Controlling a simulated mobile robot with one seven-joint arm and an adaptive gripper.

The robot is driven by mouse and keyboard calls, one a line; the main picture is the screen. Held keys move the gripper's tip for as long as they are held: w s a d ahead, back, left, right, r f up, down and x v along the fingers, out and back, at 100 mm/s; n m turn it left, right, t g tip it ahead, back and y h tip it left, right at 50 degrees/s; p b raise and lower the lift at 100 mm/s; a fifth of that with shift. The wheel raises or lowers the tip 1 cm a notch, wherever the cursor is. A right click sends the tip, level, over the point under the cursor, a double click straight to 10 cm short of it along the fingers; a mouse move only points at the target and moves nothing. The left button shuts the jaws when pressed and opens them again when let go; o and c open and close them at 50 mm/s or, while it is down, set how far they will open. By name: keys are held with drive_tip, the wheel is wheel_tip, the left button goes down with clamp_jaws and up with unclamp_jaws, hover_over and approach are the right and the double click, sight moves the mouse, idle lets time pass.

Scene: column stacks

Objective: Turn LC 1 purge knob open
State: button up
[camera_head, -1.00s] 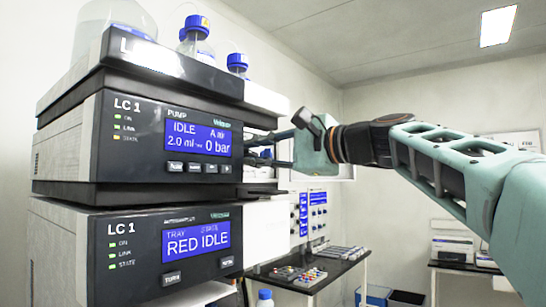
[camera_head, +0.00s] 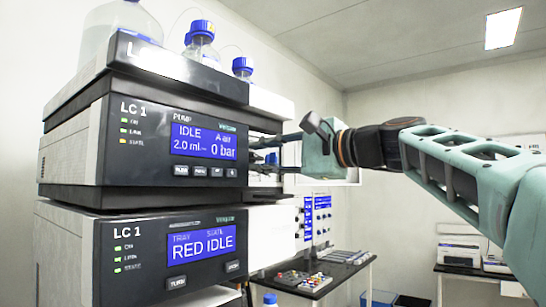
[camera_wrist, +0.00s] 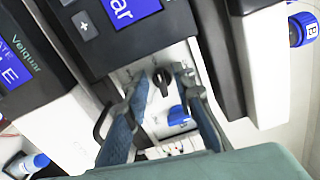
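The LC 1 pump module (camera_head: 110,150) is the upper dark-fronted unit, with a blue screen reading IDLE and 0 bar. A small black knob (camera_wrist: 163,77) sits in the light recessed panel beside the screen in the wrist view; I take it for the purge knob. My gripper (camera_wrist: 160,84) is open, with one finger on each side of the knob and visible gaps between. I cannot tell how deep the tips reach around it. In the head view my gripper (camera_head: 268,149) reaches in at the pump's right side, and the knob is hard to make out there.
Below the pump is another LC 1 module (camera_head: 115,230) reading RED IDLE. Blue-capped bottles (camera_head: 201,40) stand on top of the stack. A blue-capped bottle (camera_wrist: 183,114) shows between my fingers. A dark bench (camera_head: 330,275) with small vials stands behind.

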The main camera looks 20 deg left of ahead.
drive_tip(key=v, duration=1.1)
drive_tip(key=shift+d, duration=0.2)
drive_tip(key=shift+s, duration=0.1)
